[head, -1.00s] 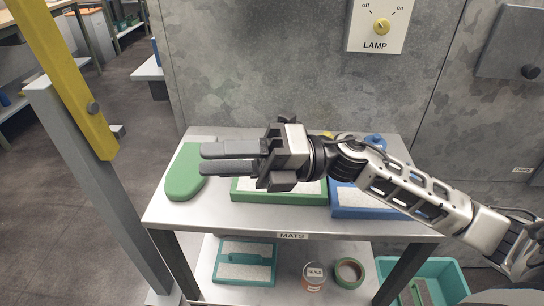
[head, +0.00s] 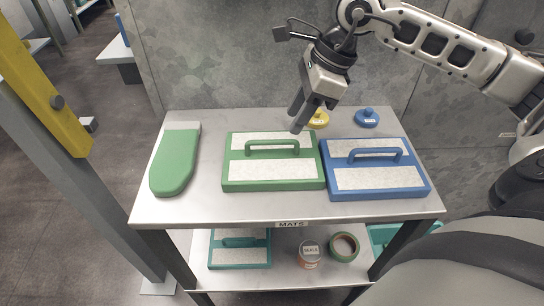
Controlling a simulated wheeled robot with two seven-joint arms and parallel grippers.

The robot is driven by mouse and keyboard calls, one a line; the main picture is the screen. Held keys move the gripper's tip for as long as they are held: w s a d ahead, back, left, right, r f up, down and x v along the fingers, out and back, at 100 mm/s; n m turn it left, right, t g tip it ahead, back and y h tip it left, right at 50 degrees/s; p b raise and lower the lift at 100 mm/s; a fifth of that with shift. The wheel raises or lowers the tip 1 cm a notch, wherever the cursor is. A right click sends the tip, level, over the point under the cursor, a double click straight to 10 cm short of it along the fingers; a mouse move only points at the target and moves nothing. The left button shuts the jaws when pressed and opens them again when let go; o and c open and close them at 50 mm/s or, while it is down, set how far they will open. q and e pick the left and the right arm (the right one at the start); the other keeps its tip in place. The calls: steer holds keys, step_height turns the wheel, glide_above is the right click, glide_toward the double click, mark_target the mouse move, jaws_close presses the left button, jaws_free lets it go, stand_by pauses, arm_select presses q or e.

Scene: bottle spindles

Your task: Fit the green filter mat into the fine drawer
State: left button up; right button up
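The green filter mat (head: 270,170) is a flat pale panel in a green frame with a green arched handle (head: 272,147). It lies on the middle of the metal table. My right gripper (head: 297,122) hangs above and behind the right end of this handle, fingers pointing down and slightly left, apparently apart from it. Nothing shows between its dark fingers, but their gap is unclear from this angle. My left gripper is not in view. I see no drawer that I can identify as the fine one.
A blue-framed mat (head: 376,178) lies close on the right. A green paddle-shaped object (head: 174,165) lies left. Yellow (head: 319,121) and blue (head: 367,118) knobs stand behind. The lower shelf holds a teal mat (head: 240,257), a seals tin (head: 309,254) and a tape roll (head: 344,247).

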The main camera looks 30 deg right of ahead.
mark_target(277, 135)
steer(key=shift+w+a+f, duration=0.2)
steer(key=shift+a+f, duration=0.1)
steer(key=shift+f, duration=0.35)
steer(key=f, duration=0.1)
steer(key=w+a+f, duration=0.1)
steer(key=a+f, duration=0.1)
steer(key=shift+w+a+f+p, duration=0.15)
steer(key=shift+w+p, duration=0.15)
steer(key=shift+p, duration=0.1)
steer(key=shift+w+a+f, duration=0.1)
steer(key=shift+a+f, duration=0.05)
steer(key=shift+f, duration=0.4)
jaws_close()
